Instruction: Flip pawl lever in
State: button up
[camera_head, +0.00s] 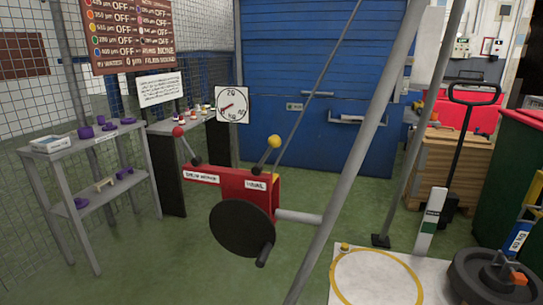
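A red winch housing (222,176) is mounted left of a slanted grey pole. It has two levers. The lever by the label that seems to read "PAWL" ends in a yellow ball (275,141) and tilts up and to the right. The other lever, by the second white label, ends in a red ball (178,132) and tilts up and to the left. A black round disc (241,229) with a crank handle (264,254) is on the front of the housing. My gripper is not in view.
Slanted grey poles (357,150) cross right of the winch. A dial gauge (232,105) is behind it. A grey shelf (85,160) stands left. A white board (375,275) with a yellow ring and a black wheel (490,277) are at lower right. Green floor is clear at lower left.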

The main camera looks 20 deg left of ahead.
aim_at(274, 141)
jog(key=u, duration=1.55)
